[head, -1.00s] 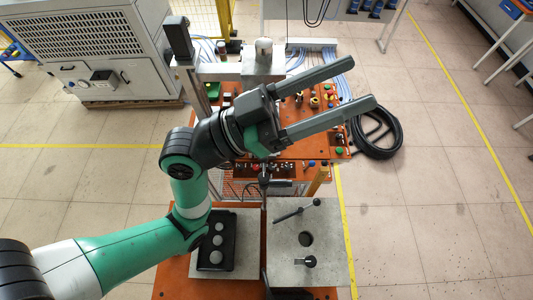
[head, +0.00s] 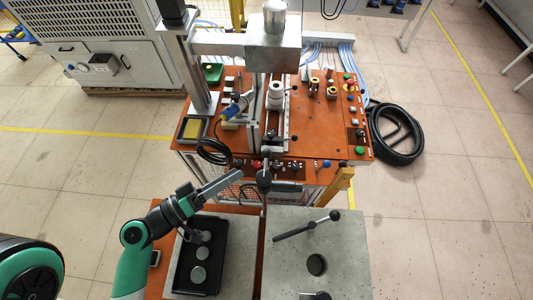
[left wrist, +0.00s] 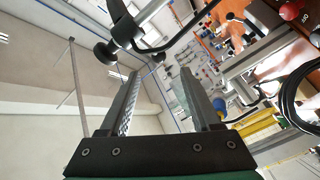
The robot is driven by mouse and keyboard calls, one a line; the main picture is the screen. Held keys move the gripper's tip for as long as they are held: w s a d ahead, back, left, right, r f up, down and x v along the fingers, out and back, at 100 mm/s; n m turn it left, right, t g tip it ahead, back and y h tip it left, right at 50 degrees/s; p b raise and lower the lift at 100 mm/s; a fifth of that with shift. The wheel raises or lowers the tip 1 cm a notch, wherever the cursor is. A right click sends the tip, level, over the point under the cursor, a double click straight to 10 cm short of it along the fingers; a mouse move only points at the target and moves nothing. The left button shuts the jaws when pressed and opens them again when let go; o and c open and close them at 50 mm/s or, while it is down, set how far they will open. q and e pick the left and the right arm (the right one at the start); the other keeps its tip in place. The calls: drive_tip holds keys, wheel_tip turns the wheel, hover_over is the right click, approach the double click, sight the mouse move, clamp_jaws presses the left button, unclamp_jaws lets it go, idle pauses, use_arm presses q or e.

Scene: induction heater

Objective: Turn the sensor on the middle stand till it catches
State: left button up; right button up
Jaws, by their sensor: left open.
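A thin upright stand (head: 265,183) with a dark head rises between the orange table and the two blocks in front, in the middle of the head view. A black cable curls beside its head. I cannot clearly tell the sensor from its clamp. My left gripper (head: 238,178) is open and empty, its fingers pointing at the stand from the left, just short of its head. In the left wrist view, a black clamp with knobs (left wrist: 124,30) on a silver rod lies just beyond the open left fingers (left wrist: 160,75). My right gripper is not in view.
A black tray with round grey pieces (head: 180,265) lies below my left gripper. A grey block (head: 350,255) with a dark hole and a black lever (head: 305,227) is to the right. The orange control table (head: 315,140) stands behind. A coiled black hose (head: 390,130) lies on the floor.

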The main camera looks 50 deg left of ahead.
sight(264, 155)
use_arm(q)
drive_tip(key=w+p, duration=0.1)
drive_tip(key=w, duration=0.2)
drive_tip(key=w+p, duration=0.1)
drive_tip(key=w, duration=0.2)
drive_tip(key=w+p, duration=0.1)
drive_tip(key=w, duration=0.3)
drive_tip(key=shift+w+d+r, duration=0.1)
drive_tip(key=shift+d+r, duration=0.1)
drive_tip(key=shift+d, duration=0.1)
drive_tip(key=shift+w+f, duration=0.1)
drive_tip(key=shift+w, duration=0.25)
clamp_jaws()
idle(0.5)
